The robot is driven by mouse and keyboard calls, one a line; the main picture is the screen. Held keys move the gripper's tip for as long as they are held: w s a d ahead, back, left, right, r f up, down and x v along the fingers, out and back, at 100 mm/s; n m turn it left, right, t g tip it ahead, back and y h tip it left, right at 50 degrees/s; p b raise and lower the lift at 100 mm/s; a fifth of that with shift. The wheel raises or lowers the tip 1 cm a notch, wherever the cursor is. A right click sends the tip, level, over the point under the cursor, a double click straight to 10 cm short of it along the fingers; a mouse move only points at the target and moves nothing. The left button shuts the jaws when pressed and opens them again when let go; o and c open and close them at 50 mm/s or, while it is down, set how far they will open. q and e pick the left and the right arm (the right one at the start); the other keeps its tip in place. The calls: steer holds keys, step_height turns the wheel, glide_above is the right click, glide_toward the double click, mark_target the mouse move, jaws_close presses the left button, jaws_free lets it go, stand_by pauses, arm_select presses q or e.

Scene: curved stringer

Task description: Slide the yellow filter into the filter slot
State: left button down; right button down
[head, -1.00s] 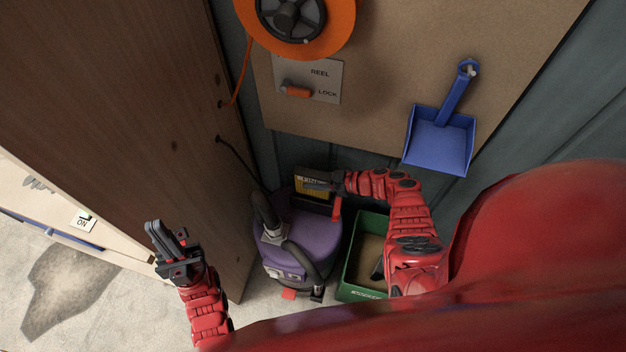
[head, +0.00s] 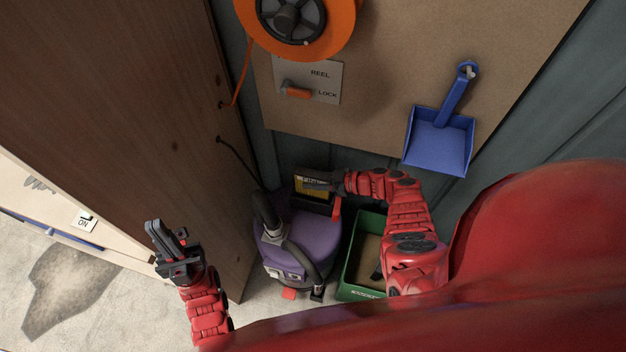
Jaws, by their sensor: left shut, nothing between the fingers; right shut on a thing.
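The yellow filter (head: 310,187) stands upright at the back of the purple vacuum cleaner (head: 305,235), with a dark frame around its yellow face. My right gripper (head: 322,180) is shut on its upper edge, coming in from the right. The filter slot seems to be the dark opening (head: 313,204) in the vacuum's top, just under the filter. I cannot tell how deep the filter sits in it. A red lever (head: 337,207) stands up at the right of the slot.
A green crate (head: 350,268) stands right of the vacuum, under my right arm. A wooden panel (head: 110,100) rises on the left. A blue dustpan (head: 440,135), an orange reel (head: 297,20) and a reel lock plate (head: 318,85) are on the back board.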

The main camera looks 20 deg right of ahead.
stand_by(0.6)
steer(key=shift+f, duration=0.25)
steer(key=shift+f+b, duration=0.3)
steer(key=shift+b, duration=0.15)
steer(key=shift+f+b, duration=1.5)
steer(key=shift+f, duration=0.1)
steer(key=shift+c, duration=2.4)
jaws_free()
